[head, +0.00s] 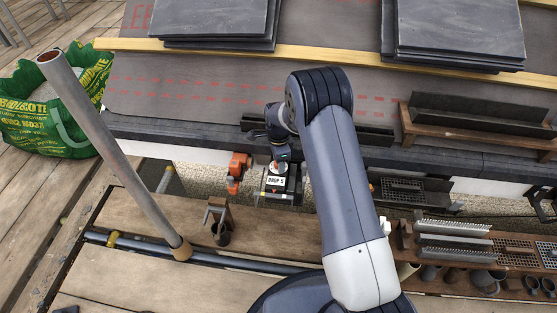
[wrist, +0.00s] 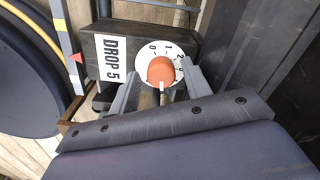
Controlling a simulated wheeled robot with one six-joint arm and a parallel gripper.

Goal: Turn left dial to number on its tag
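The dial (wrist: 176,52) is a white disc with black numbers, of which 0, 1 and 2 read clearly, on a dark box (wrist: 120,62). An orange knob (wrist: 160,70) sits at its middle, with a white line on its lower side. The tag (wrist: 112,56) to its left reads "DROP 5". In the head view the tag (head: 276,181) is below the dial. My gripper (wrist: 163,80) has one finger on each side of the knob, with a small gap seemingly visible at each side. The fingers hide the lower part of the dial. My gripper (head: 280,152) also shows over the dial in the head view.
An orange clamp-like part (head: 237,172) stands just left of the dial. A grey pole (head: 115,150) rises at the left beside a green bag (head: 45,118). Slate stacks (head: 215,22) lie on the roof. A rack with metal pieces (head: 452,240) is at the right.

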